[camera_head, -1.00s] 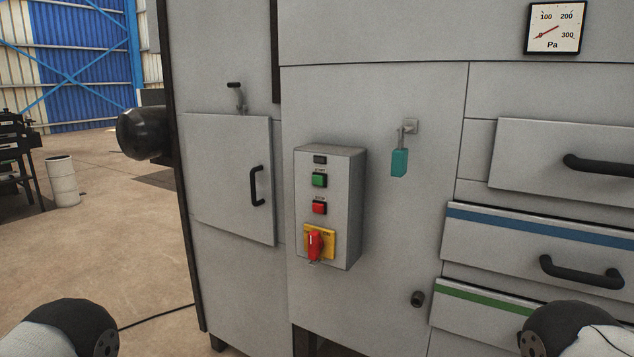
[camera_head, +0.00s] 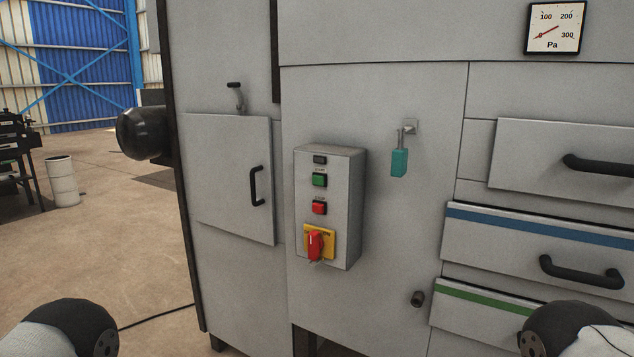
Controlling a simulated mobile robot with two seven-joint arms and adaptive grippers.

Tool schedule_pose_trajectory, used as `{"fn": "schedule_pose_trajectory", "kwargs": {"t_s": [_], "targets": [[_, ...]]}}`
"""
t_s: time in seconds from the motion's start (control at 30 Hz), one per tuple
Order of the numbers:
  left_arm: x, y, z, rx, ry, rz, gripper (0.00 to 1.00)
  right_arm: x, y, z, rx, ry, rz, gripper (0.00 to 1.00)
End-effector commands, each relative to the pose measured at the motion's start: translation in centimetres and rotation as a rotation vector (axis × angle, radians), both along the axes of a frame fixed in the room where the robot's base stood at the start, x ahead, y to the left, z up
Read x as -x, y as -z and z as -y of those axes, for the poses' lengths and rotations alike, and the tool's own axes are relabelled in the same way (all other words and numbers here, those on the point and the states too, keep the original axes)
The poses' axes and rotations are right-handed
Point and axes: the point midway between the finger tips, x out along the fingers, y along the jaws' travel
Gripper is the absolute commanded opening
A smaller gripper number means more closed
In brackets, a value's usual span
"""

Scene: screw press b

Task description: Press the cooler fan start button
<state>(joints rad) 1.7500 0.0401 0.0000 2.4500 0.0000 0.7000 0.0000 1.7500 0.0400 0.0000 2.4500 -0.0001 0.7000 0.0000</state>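A grey control box (camera_head: 341,208) stands out from the front of the grey machine, near the middle of the view. On its face is a green start button (camera_head: 319,180), with a small dark label plate (camera_head: 320,160) above it. Below the green button is a red stop button (camera_head: 319,208). Lower still, a red rotary switch (camera_head: 314,245) sits on a yellow plate (camera_head: 332,243). Nothing covers the buttons.
A key with a teal tag (camera_head: 399,163) hangs in the panel right of the box. A cabinet door (camera_head: 225,170) with a black handle is to the left. Drawers with black handles (camera_head: 580,272) project at right. A pressure gauge (camera_head: 554,27) is at top right. Space before the box looks clear.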

Motion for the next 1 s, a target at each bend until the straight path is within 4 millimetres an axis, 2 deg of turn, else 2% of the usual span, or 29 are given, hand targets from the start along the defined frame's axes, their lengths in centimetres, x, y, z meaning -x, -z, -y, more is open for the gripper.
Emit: {"fn": "schedule_pose_trajectory", "kwargs": {"t_s": [0.03,0.07,0.23,1.0], "targets": [[0.00,0.00,0.00,0.000,0.000,0.000,0.43,0.00,0.00,0.00,0.000,0.000,0.000,0.40],[0.00,0.00,0.00,0.000,0.000,0.000,0.39,0.00,0.00,0.00,0.000,0.000,0.000,0.40],[0.00,0.00,0.00,0.000,0.000,0.000,0.00,0.00,0.00,0.00,0.000,0.000,0.000,0.40],[0.00,0.00,0.00,0.000,0.000,0.000,0.00,0.00,0.00,0.00,0.000,0.000,0.000,0.40]]}}
